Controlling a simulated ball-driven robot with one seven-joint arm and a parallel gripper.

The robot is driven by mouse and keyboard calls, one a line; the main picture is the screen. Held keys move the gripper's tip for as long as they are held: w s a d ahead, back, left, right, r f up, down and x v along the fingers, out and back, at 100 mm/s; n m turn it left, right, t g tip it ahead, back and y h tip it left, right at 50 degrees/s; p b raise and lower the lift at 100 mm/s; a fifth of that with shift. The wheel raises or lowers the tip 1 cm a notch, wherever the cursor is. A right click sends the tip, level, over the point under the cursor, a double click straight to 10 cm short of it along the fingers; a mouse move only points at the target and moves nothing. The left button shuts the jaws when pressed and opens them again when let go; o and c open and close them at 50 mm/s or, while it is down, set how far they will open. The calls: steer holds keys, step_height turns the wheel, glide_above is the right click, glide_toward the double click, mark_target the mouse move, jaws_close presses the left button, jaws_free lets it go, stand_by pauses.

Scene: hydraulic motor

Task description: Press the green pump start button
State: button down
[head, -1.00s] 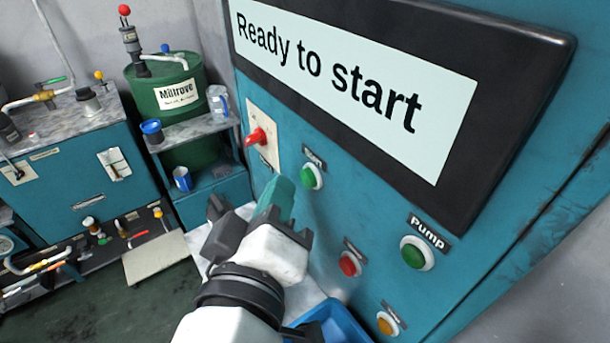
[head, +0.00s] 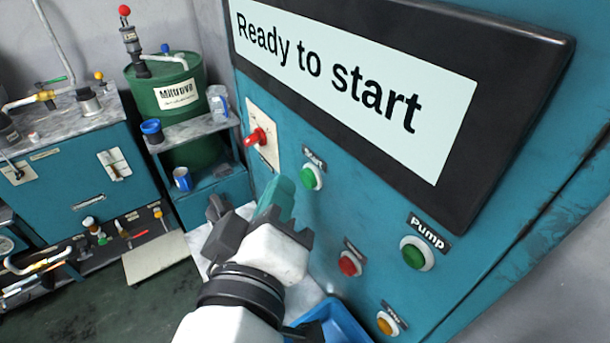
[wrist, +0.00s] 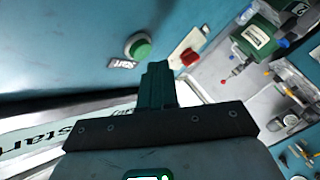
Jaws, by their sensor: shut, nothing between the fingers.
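The green button labelled "Pump" (head: 415,253) is on the lower right of the teal cabinet's front, below the black-framed screen. Another green button, labelled "Start" (head: 311,177), is further left, beside the red switch; it also shows in the wrist view (wrist: 138,47). My gripper (head: 277,192) is shut and empty. In the head view its fingertips appear just left of and below the Start button, well left of the Pump button. In the wrist view the shut fingers (wrist: 157,80) appear near the Start button, with a visible gap. The Pump button is not seen in the wrist view.
The screen (head: 470,130) reads "Ready to start". A red switch (head: 256,137) on a pale plate, a red button (head: 350,263) and an orange button (head: 387,323) share the panel. A blue tray (head: 340,322) lies below. A green drum (head: 160,95) stands behind left.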

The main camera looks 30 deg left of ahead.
steer(key=shift+w+d, duration=0.2)
steer(key=shift+w, duration=0.15)
steer(key=shift+w+d, duration=0.15)
steer(key=shift+w, duration=0.2)
stand_by(0.7)
steer(key=shift+s+p, duration=0.1)
steer(key=shift+p, duration=0.2)
steer(key=shift+s+a, duration=0.3)
steer(key=shift+s, duration=0.35)
steer(key=shift+s, duration=0.1)
steer(key=shift+s+a, duration=0.3)
steer(key=shift+s, duration=0.45)
steer(key=shift+s+a, duration=0.35)
steer(key=shift+s, duration=0.35)
steer(key=shift+s+a, duration=0.3)
steer(key=shift+s, duration=0.45)
